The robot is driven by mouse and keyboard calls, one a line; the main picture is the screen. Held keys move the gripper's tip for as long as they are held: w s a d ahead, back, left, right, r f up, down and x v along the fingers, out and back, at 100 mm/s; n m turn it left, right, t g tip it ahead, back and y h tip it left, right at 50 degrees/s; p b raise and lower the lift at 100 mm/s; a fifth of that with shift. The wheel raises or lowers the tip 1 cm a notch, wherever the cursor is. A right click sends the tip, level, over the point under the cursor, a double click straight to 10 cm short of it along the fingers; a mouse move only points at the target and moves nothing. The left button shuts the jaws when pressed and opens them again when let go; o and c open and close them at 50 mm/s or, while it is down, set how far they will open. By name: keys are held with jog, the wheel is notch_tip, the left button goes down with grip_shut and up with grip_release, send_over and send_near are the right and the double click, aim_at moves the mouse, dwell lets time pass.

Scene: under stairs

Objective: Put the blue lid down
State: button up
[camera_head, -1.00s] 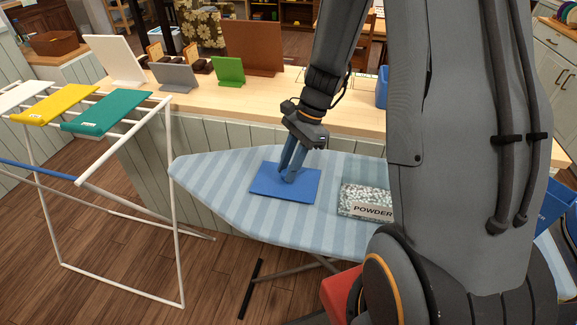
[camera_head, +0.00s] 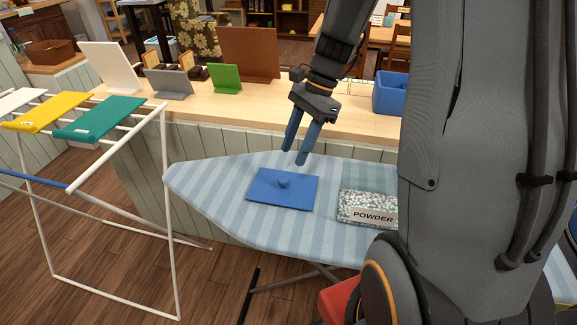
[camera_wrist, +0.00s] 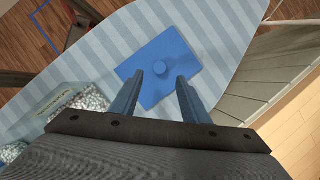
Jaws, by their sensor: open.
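The blue lid (camera_head: 271,193) lies flat on the striped ironing board (camera_head: 225,185), with its round knob facing up. In the wrist view the lid (camera_wrist: 173,52) lies just beyond my fingertips, its knob in line with the gap between them. My gripper (camera_head: 297,151) is open and empty, above and slightly behind the lid, apart from it. In the wrist view both fingers of my gripper (camera_wrist: 160,82) stand apart with nothing between them.
A clear box labelled POWDER (camera_head: 367,208) stands on the board right of the lid. A drying rack (camera_head: 168,200) with yellow and teal pieces is at left. Behind, a wooden counter (camera_head: 205,108) holds upright boards and a blue container (camera_head: 390,93). The board's left end is clear.

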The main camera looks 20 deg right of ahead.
jog(key=s+a+f+n+t+h+b, duration=0.1)
jog(key=s+a+f+n+t+h, duration=0.1)
jog(key=s+n, duration=0.7)
jog(key=a+n+h, duration=0.1)
jog(key=n+h, duration=0.1)
jog(key=n, duration=0.4)
jog(key=shift+s+a+n+h, duration=0.3)
jog(key=shift+s+a+n, duration=0.05)
jog(key=shift+n, duration=0.05)
